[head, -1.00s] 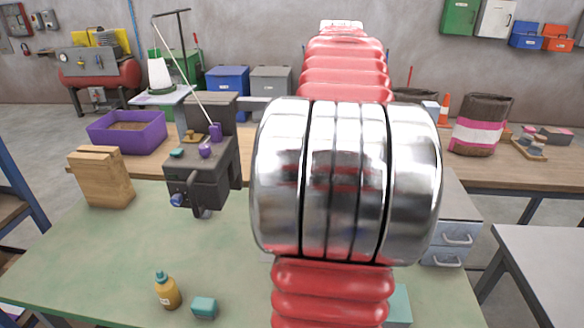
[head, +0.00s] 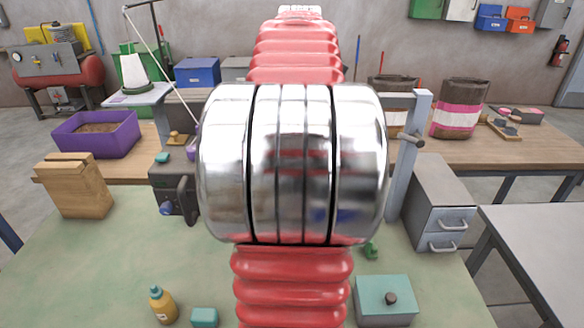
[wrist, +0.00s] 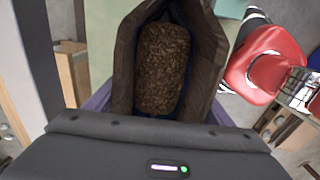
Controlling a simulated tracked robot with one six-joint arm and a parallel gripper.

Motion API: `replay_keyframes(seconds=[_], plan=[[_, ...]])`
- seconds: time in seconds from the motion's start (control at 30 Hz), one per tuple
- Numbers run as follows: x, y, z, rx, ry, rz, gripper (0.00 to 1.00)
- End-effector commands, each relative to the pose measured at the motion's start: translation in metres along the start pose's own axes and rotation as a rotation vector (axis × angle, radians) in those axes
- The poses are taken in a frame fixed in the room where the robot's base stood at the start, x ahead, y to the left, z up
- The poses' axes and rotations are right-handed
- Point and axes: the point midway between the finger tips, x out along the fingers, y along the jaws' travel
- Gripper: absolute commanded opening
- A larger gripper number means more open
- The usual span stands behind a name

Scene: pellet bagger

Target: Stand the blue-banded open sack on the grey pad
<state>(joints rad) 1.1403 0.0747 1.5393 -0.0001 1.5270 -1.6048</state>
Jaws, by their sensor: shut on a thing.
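In the wrist view an open dark brown sack (wrist: 208,60) gapes just beyond my gripper (wrist: 160,125), with brown pellets (wrist: 162,70) inside. My gripper shows as a dark body across the bottom of that view and is shut on the sack. Its fingertips and most of the sack's outside, including any blue band, are hidden. In the head view my red and chrome arm covers the middle, and neither my gripper nor the held sack shows. I cannot make out the grey pad in either view.
A green table (head: 120,240) lies in front, with a wooden block (head: 72,185), a yellow bottle (head: 162,305) and a teal box (head: 385,300). A grey post (head: 408,160) and drawer unit (head: 440,210) stand right. A pink-banded sack (head: 458,108) and purple tray (head: 97,133) sit behind.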

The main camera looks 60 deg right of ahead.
Motion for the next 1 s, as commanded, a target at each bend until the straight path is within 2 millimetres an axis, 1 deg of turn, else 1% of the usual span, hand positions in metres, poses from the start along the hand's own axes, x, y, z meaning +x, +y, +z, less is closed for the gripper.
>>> replay_keyframes(seconds=[0.07, 0.47, 0.83, 1.0], plan=[[0.000, 0.000, 0.000, 0.000, 0.000, 0.002, 0.35], [0.022, 0.000, -0.002, -0.006, 0.000, 0.002, 0.35], [0.061, 0.000, -0.003, -0.007, 0.000, 0.001, 0.35], [0.069, 0.001, -0.003, -0.007, 0.000, 0.003, 0.35]])
